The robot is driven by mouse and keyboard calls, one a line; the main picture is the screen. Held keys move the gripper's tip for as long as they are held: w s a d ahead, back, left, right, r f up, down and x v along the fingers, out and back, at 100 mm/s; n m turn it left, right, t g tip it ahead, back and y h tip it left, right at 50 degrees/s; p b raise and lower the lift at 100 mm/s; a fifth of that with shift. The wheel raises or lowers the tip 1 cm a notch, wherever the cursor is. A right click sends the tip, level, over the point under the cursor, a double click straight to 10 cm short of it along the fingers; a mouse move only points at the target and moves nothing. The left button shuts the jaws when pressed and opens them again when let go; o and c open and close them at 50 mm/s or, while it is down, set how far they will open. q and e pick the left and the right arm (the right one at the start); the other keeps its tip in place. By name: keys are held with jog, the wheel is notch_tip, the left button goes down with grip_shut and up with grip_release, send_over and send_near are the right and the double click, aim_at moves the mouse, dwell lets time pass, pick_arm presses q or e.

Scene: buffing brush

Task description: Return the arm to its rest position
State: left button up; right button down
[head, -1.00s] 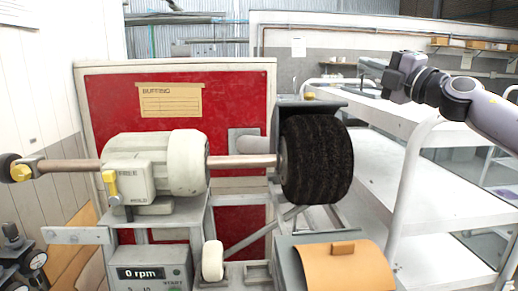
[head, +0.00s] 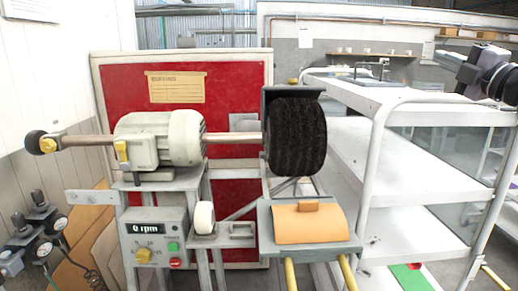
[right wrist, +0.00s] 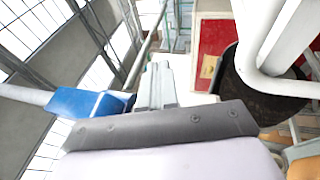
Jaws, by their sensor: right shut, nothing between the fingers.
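My right gripper (head: 466,64) shows dark grey at the upper right edge of the head view, raised over the white shelving, with its arm cut off by the edge. It is shut and empty. In the right wrist view its grey fingers (right wrist: 156,86) show together in the middle. The black buffing brush (head: 297,137) sits on the motor shaft, well left of the gripper. It also shows dark behind a white rail in the right wrist view (right wrist: 268,96). My left gripper is not in view.
White tiered shelving (head: 425,185) with tube rails stands below the right gripper. The cream motor (head: 180,138) stands before a red panel (head: 228,88). A control box (head: 157,240) reads 0 rpm. An orange curved piece (head: 310,224) lies on a grey tray.

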jog(key=s+a+f+m+g+h, duration=0.1)
jog(key=s+a+f+m, duration=0.1)
jog(key=f, duration=1.1)
jog(key=s+a+f+m+g, duration=0.2)
jog(key=f, duration=1.1)
jog(key=s+a+f+m+g+h, duration=0.1)
jog(key=s+f+m, duration=0.15)
jog(key=f, duration=1.15)
jog(key=s+d+f+m+g+h, duration=0.15)
jog(key=s+f+g, duration=0.25)
jog(key=s+f, duration=0.9)
jog(key=s+d+f+m+g+h, duration=0.1)
jog(key=s+f+m+g+h, duration=0.15)
jog(key=s+f, duration=1.05)
jog(key=s+a+m+y, duration=0.1)
jog(key=s+a+m, duration=0.1)
jog(key=a+m, duration=0.3)
jog(key=s+a+r+m+t, duration=0.1)
jog(key=s+a+m, duration=0.2)
jog(key=a, duration=0.9)
jog(key=shift+s+r+m+y, duration=0.25)
jog(key=shift+m+y, duration=0.15)
jog(key=shift+m, duration=0.55)
